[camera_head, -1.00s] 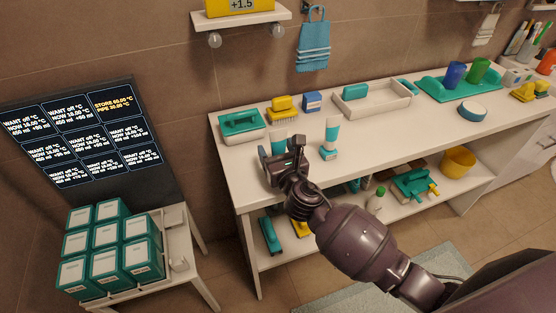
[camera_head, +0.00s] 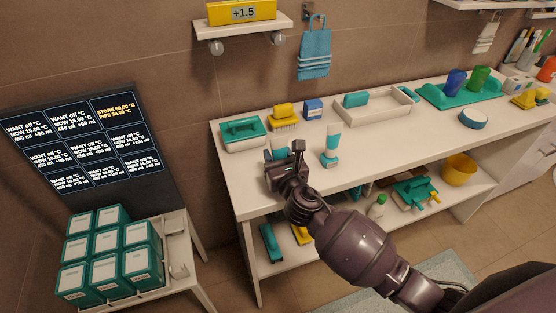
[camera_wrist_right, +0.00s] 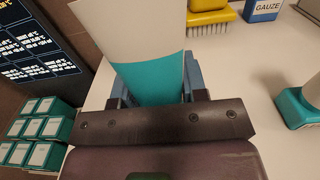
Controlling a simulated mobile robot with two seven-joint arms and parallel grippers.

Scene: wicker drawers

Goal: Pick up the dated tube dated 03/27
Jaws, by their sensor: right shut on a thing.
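My right gripper (camera_head: 280,160) is over the left part of the white counter (camera_head: 365,155). It is shut on a white and teal tube (camera_head: 278,142), which is partly hidden by the gripper in the head view. In the right wrist view the held tube (camera_wrist_right: 150,80) stands between the fingers (camera_wrist_right: 157,92), its teal band low and its pale body above. No date is readable on it. A second white and teal tube (camera_head: 333,138) stands upright on a teal base to the right, apart from the gripper. My left gripper is not in view.
Behind the gripper are a teal-lidded box (camera_head: 243,132), a yellow brush (camera_head: 284,115) and a blue gauze box (camera_head: 313,108). A white tray (camera_head: 375,108) lies further right. Several teal boxes (camera_head: 105,245) stand on the side table at left. The counter's front middle is clear.

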